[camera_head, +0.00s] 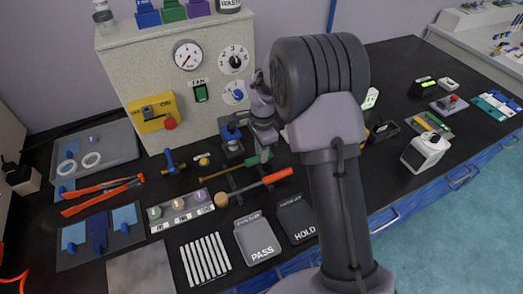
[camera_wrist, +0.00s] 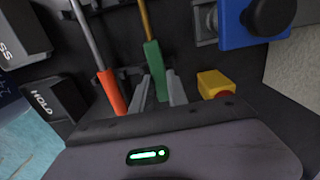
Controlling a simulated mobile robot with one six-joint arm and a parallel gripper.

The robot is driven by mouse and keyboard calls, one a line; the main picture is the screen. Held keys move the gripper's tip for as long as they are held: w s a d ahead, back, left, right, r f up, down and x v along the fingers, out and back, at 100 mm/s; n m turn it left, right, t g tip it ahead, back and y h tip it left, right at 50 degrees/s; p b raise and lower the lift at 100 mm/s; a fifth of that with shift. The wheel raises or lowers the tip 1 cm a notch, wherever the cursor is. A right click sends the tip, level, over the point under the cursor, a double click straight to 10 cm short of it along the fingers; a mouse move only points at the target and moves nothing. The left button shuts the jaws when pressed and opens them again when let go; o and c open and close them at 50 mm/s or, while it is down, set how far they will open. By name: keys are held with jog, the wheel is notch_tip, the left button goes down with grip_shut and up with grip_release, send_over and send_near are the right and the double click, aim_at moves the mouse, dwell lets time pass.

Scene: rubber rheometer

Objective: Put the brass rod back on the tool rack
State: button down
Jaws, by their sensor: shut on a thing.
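The brass rod (camera_head: 219,175) has a green handle (camera_head: 250,161) and lies near the middle of the bench in the head view. In the wrist view its brass shaft (camera_wrist: 146,20) points away from me, and its green handle (camera_wrist: 156,70) sits between my fingers. My gripper (camera_wrist: 158,88) is shut on the green handle; it also shows in the head view (camera_head: 265,149). The dark tool rack (camera_head: 233,184) is under and beside the rod, mostly hidden. An orange-handled tool (camera_head: 277,177) lies next to the rod. I cannot tell whether the rod touches the rack.
The PASS tray (camera_head: 262,255) and HOLD tray (camera_head: 298,238) are in front. A blue device (camera_head: 231,134) stands close behind, beside the beige machine (camera_head: 130,65). A yellow block with a red part (camera_wrist: 215,83) is right of my fingers. A wooden-ended tool (camera_head: 221,200) lies left of the orange handle.

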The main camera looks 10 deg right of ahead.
jog(key=shift+c, duration=1)
grip_release()
jog(key=shift+f, duration=0.1)
notch_tip(320, 180, up, 18)
jog(key=p, duration=0.6)
jog(key=shift+d+f+p, duration=0.15)
jog(key=shift+f+p, duration=0.05)
jog(key=shift+p, duration=0.2)
